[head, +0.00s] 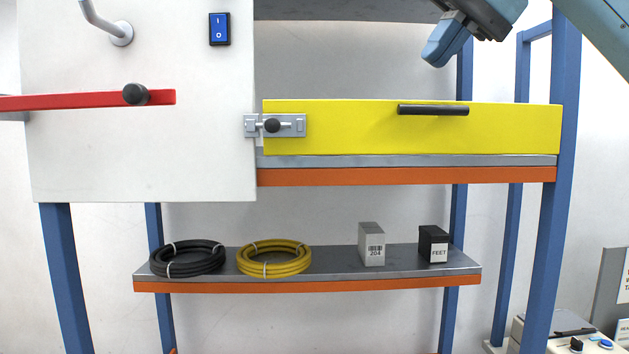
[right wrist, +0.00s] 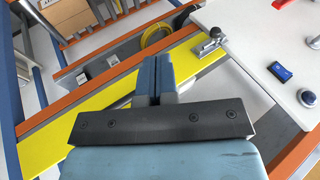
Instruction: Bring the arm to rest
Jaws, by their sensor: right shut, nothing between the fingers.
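My right arm comes in from the upper right in the head view. Its gripper (head: 446,40) hangs in front of the rack, above the yellow drawer front (head: 350,128) and apart from it. In the right wrist view the two fingers (right wrist: 154,72) lie close together, shut and empty. The yellow front shows there too, running diagonally beyond the fingers. My left gripper is in neither view.
The yellow front has a black handle (head: 433,110) and a metal latch (head: 274,125). A white panel (head: 140,160) carries a red bar (head: 90,101) and a blue switch (head: 220,29). A lower shelf (head: 330,268) holds black and yellow hoses and two small blocks.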

